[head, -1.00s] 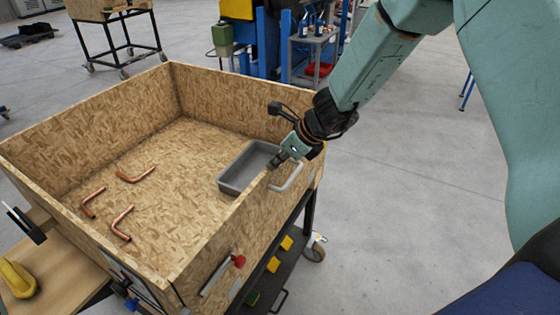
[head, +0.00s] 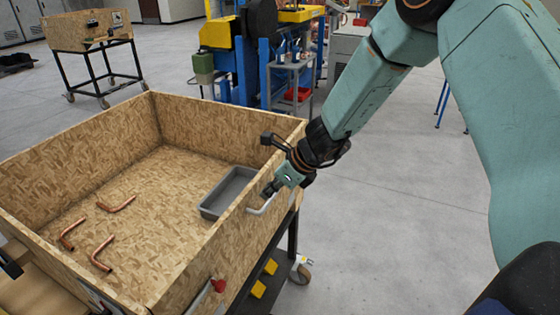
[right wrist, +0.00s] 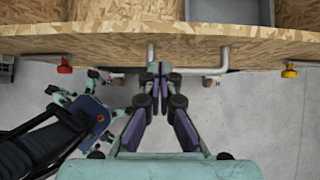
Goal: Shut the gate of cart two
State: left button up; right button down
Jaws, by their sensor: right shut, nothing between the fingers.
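The near cart carries a chipboard box (head: 80,135). Its right-hand wall, the gate (head: 232,236), stands upright with a pale bar handle (head: 262,207) on its outer face. I cannot tell from any marking which cart is number two. My right gripper (head: 268,191) is shut and empty, close beside the handle at the gate's top edge. In the right wrist view its fingertips (right wrist: 158,68) are together near the handle's left end; contact is unclear. A red latch (head: 218,285) is on the gate's near end, and a yellow one (right wrist: 290,70) shows at the other end. My left gripper is not seen.
Inside the box are a grey tray (head: 204,207) and several bent copper tubes (head: 104,255). Yellow blocks (head: 259,289) sit on the lower shelf. Another cart (head: 88,32) and a blue machine (head: 248,65) stand behind. The floor on the right is clear.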

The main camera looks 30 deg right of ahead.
jog(key=shift+s+d+r+p, duration=0.75)
jog(key=shift+r+p, duration=1.3)
jog(key=shift+r, duration=2.75)
jog(key=s+d+f+n+h+b, duration=0.25)
jog(key=s+f+n, duration=0.25)
jog(key=f+n, duration=0.35)
jog(key=s+d+f+n+h+b, duration=0.1)
jog(key=s+f+n+h+b, duration=0.3)
jog(key=f+n, duration=0.45)
jog(key=s+a+f+n+g+y+b, duration=0.1)
jog(key=s+a+f+n+g+b, duration=0.1)
jog(key=s+f+n+b, duration=0.3)
jog(key=s+a+f+n+g+y+b, duration=0.1)
jog(key=s+a+f+n+g+b, duration=0.2)
jog(key=s+f+b, duration=1)
jog(key=s+a+f+n, duration=0.1)
jog(key=s+f+n, duration=0.1)
jog(key=s+f, duration=0.8)
notch_tip(320, 180, down, 3)
jog(key=shift+a+r+n+g, duration=0.15)
jog(key=shift+n+g, duration=0.15)
jog(key=shift+n, duration=0.1)
